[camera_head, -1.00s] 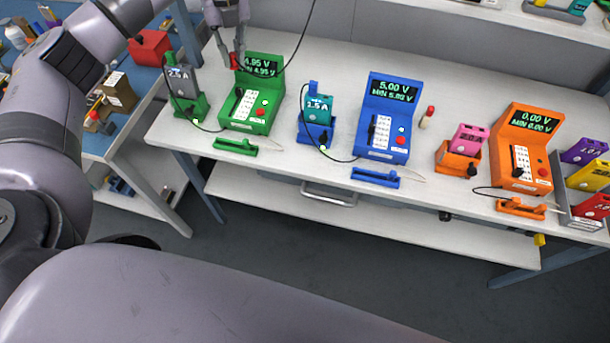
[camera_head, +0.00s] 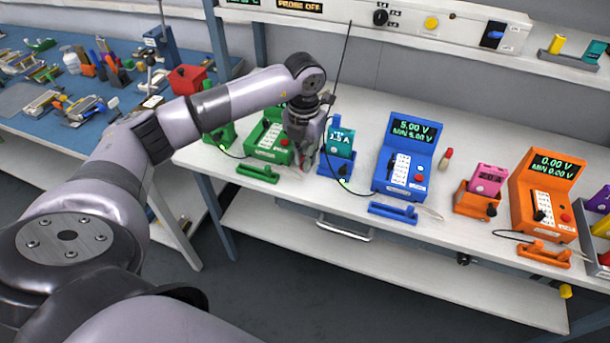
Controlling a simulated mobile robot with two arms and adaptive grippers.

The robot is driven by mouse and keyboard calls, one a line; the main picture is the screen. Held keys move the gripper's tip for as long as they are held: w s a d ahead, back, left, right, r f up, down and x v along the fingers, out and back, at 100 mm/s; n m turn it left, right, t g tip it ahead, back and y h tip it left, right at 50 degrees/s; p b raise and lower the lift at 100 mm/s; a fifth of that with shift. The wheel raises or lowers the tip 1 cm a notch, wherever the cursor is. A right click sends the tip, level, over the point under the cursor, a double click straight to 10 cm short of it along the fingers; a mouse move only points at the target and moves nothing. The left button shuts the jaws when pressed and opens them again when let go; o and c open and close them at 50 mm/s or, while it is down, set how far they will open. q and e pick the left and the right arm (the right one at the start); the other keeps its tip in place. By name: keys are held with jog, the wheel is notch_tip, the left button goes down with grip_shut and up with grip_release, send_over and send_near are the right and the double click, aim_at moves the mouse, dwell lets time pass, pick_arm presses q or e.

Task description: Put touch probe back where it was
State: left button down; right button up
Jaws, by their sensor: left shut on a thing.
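My left gripper (camera_head: 305,166) is shut, fingers pointing down, low over the bench between the green tester and the teal cell. It appears to hold the touch probe, mostly hidden by the fingers; only a little red shows there. A thin dark cable (camera_head: 342,60) runs up from behind the gripper. My right gripper is not in view.
The teal cell (camera_head: 341,141) sits in a blue holder close right of the gripper. The blue tester (camera_head: 405,160), a small red-and-white piece (camera_head: 445,159), a pink cell (camera_head: 488,180) and the orange tester (camera_head: 543,190) stand further right. A shelf display (camera_head: 300,6) reads "PROBE OFF".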

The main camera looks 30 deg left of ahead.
aim_at(305, 187)
pick_arm(q)
notch_tip(305, 187, down, 3)
jog(key=shift+f, duration=0.15)
notch_tip(305, 187, down, 4)
jog(key=shift+f+p, duration=0.15)
jog(key=shift+p, duration=0.25)
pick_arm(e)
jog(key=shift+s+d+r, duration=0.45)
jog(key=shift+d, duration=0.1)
pick_arm(q)
jog(key=shift+f, duration=0.1)
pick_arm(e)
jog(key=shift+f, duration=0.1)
pick_arm(q)
jog(key=c, duration=1.6)
grip_release()
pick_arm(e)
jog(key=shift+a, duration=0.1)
